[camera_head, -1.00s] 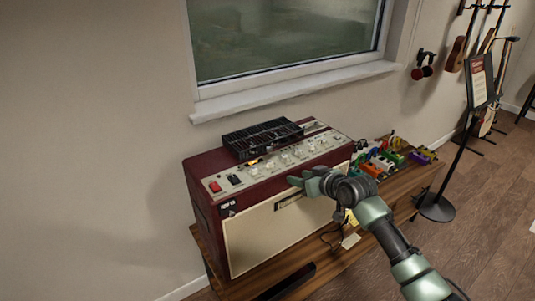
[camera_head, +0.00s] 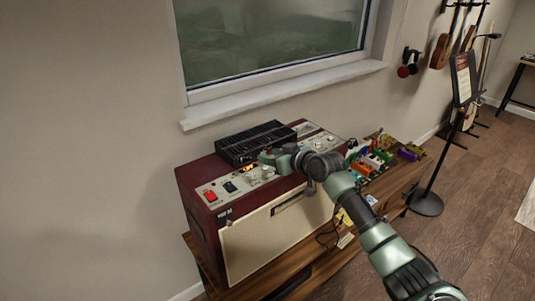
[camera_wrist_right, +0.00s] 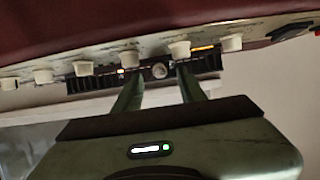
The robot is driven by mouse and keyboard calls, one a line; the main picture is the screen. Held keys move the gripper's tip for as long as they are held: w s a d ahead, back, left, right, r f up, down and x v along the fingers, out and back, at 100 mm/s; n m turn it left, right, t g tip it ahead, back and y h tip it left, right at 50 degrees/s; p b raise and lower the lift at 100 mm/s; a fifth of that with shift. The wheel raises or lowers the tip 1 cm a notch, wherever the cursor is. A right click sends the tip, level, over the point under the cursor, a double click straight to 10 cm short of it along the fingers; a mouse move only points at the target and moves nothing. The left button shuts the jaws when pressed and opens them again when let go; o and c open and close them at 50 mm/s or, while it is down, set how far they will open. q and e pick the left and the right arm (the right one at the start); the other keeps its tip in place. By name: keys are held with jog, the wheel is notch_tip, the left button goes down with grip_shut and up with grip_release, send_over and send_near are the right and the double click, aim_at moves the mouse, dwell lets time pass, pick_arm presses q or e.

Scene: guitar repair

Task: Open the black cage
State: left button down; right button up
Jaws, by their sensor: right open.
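The black cage (camera_head: 250,140) is a low, slatted box. It lies on top of a dark red amplifier (camera_head: 207,245) with a cream front, behind the knob panel (camera_head: 215,190). My right gripper (camera_head: 266,158) is open and empty. It is at the cage's front edge, above the panel knobs. In the right wrist view, its two green fingers (camera_wrist_right: 159,80) point at the cage's black slotted edge (camera_wrist_right: 95,82), with white knobs near the tips. I cannot tell whether the fingers touch the cage. My left gripper is not in view.
The amplifier stands on a wooden bench (camera_head: 285,281). Several colourful pedals (camera_head: 372,160) lie on the bench right of it. A window sill (camera_head: 285,94) is on the wall behind. A black stand (camera_head: 425,203) stands on the floor to the right.

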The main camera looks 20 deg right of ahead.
aim_at(259, 143)
jog(key=shift+x, duration=1.15)
grip_shut()
dwell(0.7)
